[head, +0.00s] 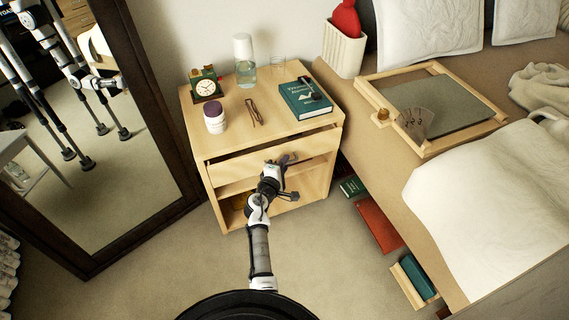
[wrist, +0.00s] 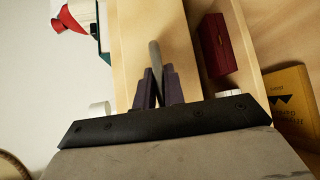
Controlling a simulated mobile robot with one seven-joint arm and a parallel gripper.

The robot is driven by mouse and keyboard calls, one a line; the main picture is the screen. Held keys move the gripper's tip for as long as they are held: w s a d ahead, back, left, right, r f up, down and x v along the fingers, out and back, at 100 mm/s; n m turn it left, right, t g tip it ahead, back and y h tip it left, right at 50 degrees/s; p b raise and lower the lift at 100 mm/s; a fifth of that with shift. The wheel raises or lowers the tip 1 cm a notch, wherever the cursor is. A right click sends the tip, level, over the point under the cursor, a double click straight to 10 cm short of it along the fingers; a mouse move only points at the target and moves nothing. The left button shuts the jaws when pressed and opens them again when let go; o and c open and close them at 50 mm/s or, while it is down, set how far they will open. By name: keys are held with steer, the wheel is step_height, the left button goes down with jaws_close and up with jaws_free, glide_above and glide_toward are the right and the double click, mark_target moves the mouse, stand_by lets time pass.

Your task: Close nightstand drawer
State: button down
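The wooden nightstand (head: 222,126) stands between the mirror and the bed. Its drawer front (head: 232,167) shows below the top, with a thin dark gap above it. The drawer looks at most slightly out; I cannot tell exactly how far. My gripper (head: 287,160) is at the drawer front, right of its middle. In the wrist view, the purple fingers (wrist: 159,88) are close together on both sides of the grey bar handle (wrist: 155,58). They appear shut on it. The drawer front fills the area behind them (wrist: 175,35). The inside of the drawer is hidden.
On the nightstand are a clock (head: 206,87), jar (head: 214,117), bottle (head: 244,60), glasses (head: 254,112) and green book (head: 305,100). The open shelves below hold a red box (wrist: 217,45) and yellow book (wrist: 295,105). The mirror (head: 95,130) is left, the bed (head: 375,150) right.

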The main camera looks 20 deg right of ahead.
mark_target(280, 157)
steer(key=w+b, duration=0.2)
steer(key=w, duration=0.1)
steer(key=shift+w+a+f, duration=0.1)
steer(key=shift+w, duration=0.25)
steer(key=shift+w+r, duration=0.2)
steer(key=shift+r, duration=0.05)
steer(key=c, duration=1.8)
jaws_free()
steer(key=shift+w, duration=0.1)
steer(key=shift+o, duration=0.2)
steer(key=shift+a, duration=0.15)
steer(key=p+v, duration=0.3)
steer(key=v, duration=1)
steer(key=shift+s, duration=0.45)
steer(key=shift+a, duration=0.15)
